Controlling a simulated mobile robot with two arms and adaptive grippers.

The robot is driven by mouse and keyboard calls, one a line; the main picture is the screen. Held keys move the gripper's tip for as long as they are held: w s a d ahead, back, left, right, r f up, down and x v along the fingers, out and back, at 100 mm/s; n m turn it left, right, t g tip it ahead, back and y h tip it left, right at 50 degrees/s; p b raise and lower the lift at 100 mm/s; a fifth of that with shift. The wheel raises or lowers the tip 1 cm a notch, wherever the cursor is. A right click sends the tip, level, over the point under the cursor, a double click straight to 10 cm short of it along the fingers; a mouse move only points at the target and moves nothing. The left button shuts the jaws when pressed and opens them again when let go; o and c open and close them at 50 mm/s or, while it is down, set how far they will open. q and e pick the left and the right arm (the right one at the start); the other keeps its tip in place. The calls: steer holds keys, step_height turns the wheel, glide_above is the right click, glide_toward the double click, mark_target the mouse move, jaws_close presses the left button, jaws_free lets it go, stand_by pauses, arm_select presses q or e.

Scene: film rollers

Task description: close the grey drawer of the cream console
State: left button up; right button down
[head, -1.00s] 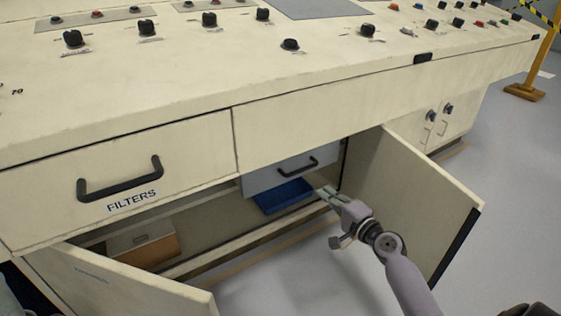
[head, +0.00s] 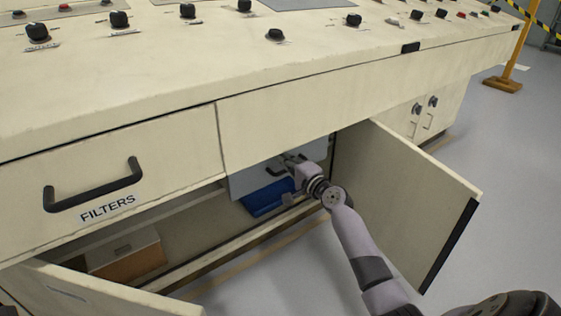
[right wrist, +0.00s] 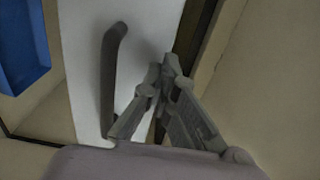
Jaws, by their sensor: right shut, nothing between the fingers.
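The grey drawer (head: 247,181) is inside the open lower cabinet of the cream console (head: 275,122). My right arm partly hides it. In the right wrist view the drawer front (right wrist: 86,55) is a pale band with a dark bar handle (right wrist: 109,80). My right gripper (head: 288,160) is at the drawer front, beside the handle. In the right wrist view the gripper (right wrist: 160,80) is shut and empty, its fingertips to the right of the handle, over the edge of the drawer front. I cannot tell whether they touch it. My left gripper is not in view.
A blue tray (head: 266,198) lies below the drawer. The right cabinet door (head: 400,195) stands open close to my right arm. The left door (head: 90,292) is also open. A brown box (head: 127,257) is in the left compartment. Open floor lies at the right.

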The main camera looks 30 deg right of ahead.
steer(key=shift+w, duration=0.75)
